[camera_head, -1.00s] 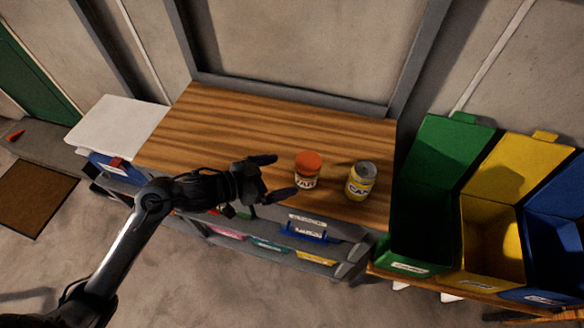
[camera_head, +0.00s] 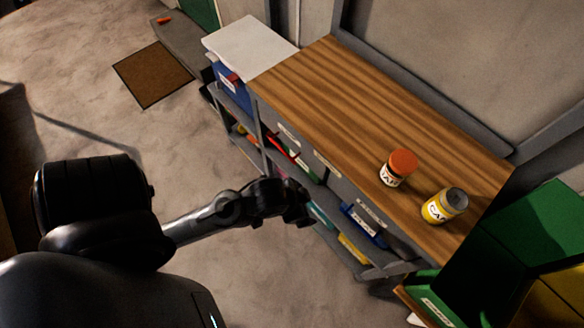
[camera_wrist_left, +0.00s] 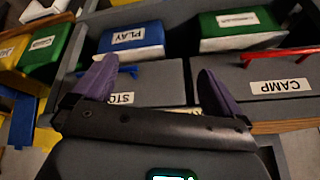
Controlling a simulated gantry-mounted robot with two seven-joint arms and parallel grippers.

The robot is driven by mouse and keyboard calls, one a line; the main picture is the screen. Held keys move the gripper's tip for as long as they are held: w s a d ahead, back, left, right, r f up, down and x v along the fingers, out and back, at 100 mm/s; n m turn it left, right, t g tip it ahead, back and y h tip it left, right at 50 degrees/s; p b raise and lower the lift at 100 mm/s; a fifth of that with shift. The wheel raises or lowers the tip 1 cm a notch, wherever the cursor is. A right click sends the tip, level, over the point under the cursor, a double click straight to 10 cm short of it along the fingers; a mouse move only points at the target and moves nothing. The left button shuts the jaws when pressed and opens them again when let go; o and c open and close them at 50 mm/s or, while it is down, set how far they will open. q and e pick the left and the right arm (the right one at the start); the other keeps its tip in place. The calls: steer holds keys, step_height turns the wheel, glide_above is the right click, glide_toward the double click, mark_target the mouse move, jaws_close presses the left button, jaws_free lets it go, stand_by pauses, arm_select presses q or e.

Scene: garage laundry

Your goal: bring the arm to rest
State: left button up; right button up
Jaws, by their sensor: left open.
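My left arm reaches in from the left in the head view, and its gripper (camera_head: 298,208) is in front of the shelf unit, beside the bench top's front edge. In the left wrist view the two purple-grey fingers (camera_wrist_left: 157,84) are spread apart with nothing between them. Beyond them are grey drawer fronts (camera_wrist_left: 160,78) with labels, one reading CAMP. My right gripper is not in view.
An orange-lidded jar (camera_head: 397,168) and a yellow can (camera_head: 443,206) stand on the wooden bench top (camera_head: 330,95). Shelves below hold a blue bin (camera_head: 364,224) and others. A green bin (camera_head: 540,225) stands right. Floor left of the shelves is open.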

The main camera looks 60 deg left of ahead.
arm_select(q)
steer(key=s, duration=0.1)
steer(key=s+g, duration=0.1)
steer(key=s+d+f, duration=0.1)
steer(key=shift+s+g, duration=0.3)
steer(key=shift+s, duration=0.05)
step_height(320, 180, up, 35)
steer(key=p, duration=3.5)
steer(key=shift+f, duration=0.1)
steer(key=shift+w, duration=0.1)
